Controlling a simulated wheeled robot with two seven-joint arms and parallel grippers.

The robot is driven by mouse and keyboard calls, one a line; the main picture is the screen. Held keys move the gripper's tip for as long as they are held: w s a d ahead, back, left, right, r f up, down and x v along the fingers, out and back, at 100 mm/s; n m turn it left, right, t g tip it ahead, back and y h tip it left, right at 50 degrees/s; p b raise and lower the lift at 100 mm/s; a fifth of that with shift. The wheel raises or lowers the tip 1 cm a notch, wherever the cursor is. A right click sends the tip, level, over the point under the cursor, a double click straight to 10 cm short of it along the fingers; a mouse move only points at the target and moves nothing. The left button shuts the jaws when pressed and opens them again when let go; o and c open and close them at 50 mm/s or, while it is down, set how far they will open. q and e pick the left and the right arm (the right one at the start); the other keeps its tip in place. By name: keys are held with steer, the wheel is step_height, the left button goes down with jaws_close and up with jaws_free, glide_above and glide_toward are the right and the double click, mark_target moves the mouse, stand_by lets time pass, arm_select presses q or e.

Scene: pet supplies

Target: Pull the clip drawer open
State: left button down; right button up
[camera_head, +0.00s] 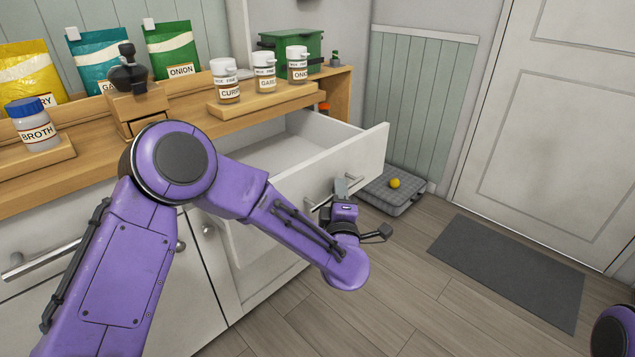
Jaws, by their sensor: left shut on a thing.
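The white drawer (352,148) under the wooden counter stands well open, its front pulled out away from the cabinet. The part of its inside (285,150) that shows is bare; my left arm covers some of the rest. A metal bar handle (355,180) is on its front. My left gripper (341,190) is at this handle and shut on it, with the fingers partly hidden by the wrist. My right gripper is out of view; only a purple piece of my right arm shows at the lower right edge.
The counter holds a tray (262,102) with labelled jars, a small wooden box (139,107), a blue-capped broth jar (37,130), upright bags and a green box (291,48). A grey pad (400,201) with a yellow ball (394,183) and a dark mat (510,268) lie on the floor.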

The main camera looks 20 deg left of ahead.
arm_select(q)
steer(key=s+d, duration=0.2)
steer(key=d, duration=0.3)
steer(key=shift+s+d, duration=0.2)
steer(key=shift+d, duration=0.1)
steer(key=c, duration=1.2)
jaws_free()
steer(key=v, duration=1)
steer(key=shift+s, duration=0.2)
steer(key=shift+d+f, duration=0.1)
steer(key=shift+d, duration=0.05)
